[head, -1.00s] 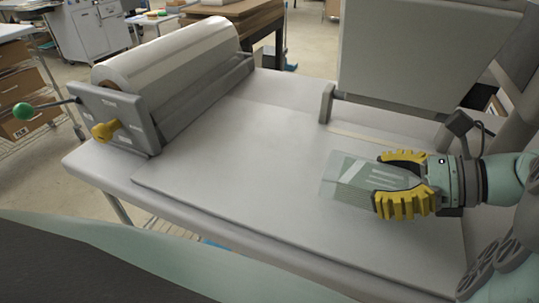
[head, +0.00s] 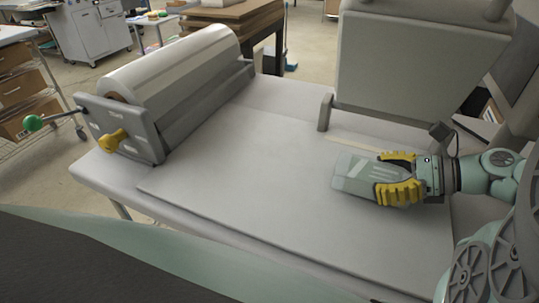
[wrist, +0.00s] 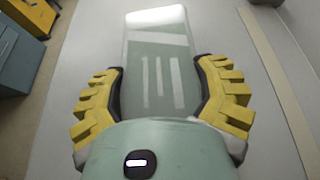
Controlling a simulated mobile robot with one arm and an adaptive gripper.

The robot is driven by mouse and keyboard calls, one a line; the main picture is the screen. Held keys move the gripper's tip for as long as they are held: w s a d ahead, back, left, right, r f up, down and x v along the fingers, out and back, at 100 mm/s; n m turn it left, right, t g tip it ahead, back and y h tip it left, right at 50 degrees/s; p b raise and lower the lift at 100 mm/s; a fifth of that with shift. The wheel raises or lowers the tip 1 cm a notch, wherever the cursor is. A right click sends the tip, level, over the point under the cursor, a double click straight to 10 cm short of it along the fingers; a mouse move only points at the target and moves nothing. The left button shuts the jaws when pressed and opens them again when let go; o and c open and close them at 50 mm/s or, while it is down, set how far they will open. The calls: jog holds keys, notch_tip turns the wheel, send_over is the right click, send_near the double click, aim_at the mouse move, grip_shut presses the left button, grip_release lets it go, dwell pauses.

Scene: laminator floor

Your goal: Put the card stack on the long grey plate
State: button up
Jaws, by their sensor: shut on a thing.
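The card stack (head: 357,172) is a pale green, glossy block with white stripes. My gripper (head: 389,176), with yellow ribbed fingers, is shut on it at the right side of the table. In the wrist view the card stack (wrist: 158,65) lies between the two fingers (wrist: 159,92) and sticks out well ahead of them. The long grey plate (head: 245,180) is the flat sheet covering much of the table top. The stack is over the plate's right part; I cannot tell whether it touches the plate.
A roller with clear film (head: 180,70) stands at the table's left, with a yellow knob (head: 113,141) and a green-tipped lever (head: 33,123). A large grey panel (head: 415,70) stands behind my gripper. The plate's middle and left are clear.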

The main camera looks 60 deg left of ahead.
jog(key=shift+f, duration=0.35)
jog(key=shift+f+b, duration=0.15)
jog(key=shift+b, duration=0.15)
jog(key=o, duration=1.3)
jog(key=shift+o, duration=0.2)
